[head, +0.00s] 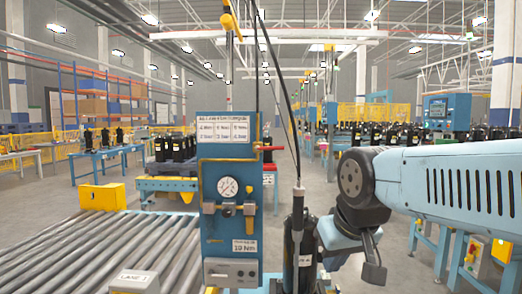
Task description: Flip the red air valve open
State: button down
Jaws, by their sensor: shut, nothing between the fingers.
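The red air valve (271,148) is a small red lever on the right side of the blue station panel (212,178), near its upper half. It sticks out roughly level to the right. My gripper (372,268) is at the lower right, pointing down, shut and empty. It is well below and to the right of the valve, apart from it. Part of its fingers is hard to make out against my dark wrist.
A dark compressor (298,245) stands upright between the panel and my gripper, with a tool hanging on a cable above it. A gauge (228,187) sits on the panel front. A roller conveyor (70,255) fills the lower left.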

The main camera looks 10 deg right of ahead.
aim_at(257, 148)
jog(key=z, duration=0.05)
jog(key=i, duration=0.95)
jog(key=u, duration=0.4)
jog(key=k, duration=1.2)
jog(key=z, duration=0.35)
jog(key=i, duration=1)
jog(key=u, duration=0.1)
